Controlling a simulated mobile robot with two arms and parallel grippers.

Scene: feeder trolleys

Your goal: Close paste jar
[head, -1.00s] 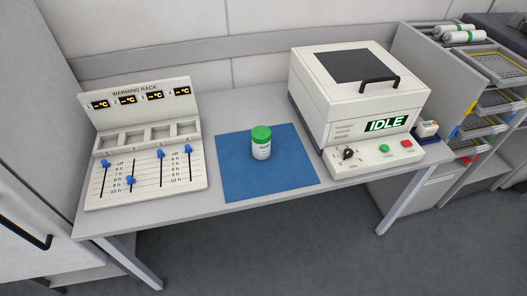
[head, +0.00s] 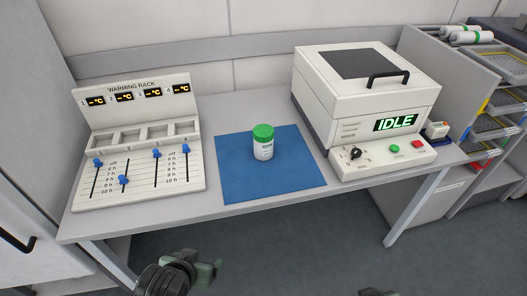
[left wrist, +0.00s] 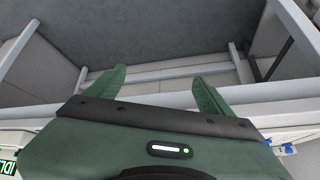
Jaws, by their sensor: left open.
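The paste jar (head: 264,150) is white with a printed label. It stands upright on a blue mat (head: 240,183) in the head view. Its green lid (head: 263,132) sits on top; I cannot tell how tightly. My left gripper (head: 207,268) is at the bottom of the head view, in front of the table and well short of the jar. In the left wrist view its two green fingers (left wrist: 160,74) are spread with nothing between them. Only a sliver of my right gripper (head: 378,293) shows at the bottom edge, so its jaws are hidden.
A warming rack (head: 138,150) with blue sliders stands left of the mat. A white machine (head: 345,110) reading IDLE stands to the right. A shelf unit with trays (head: 490,95) is at far right. The table's front edge (head: 300,200) lies between my grippers and the jar.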

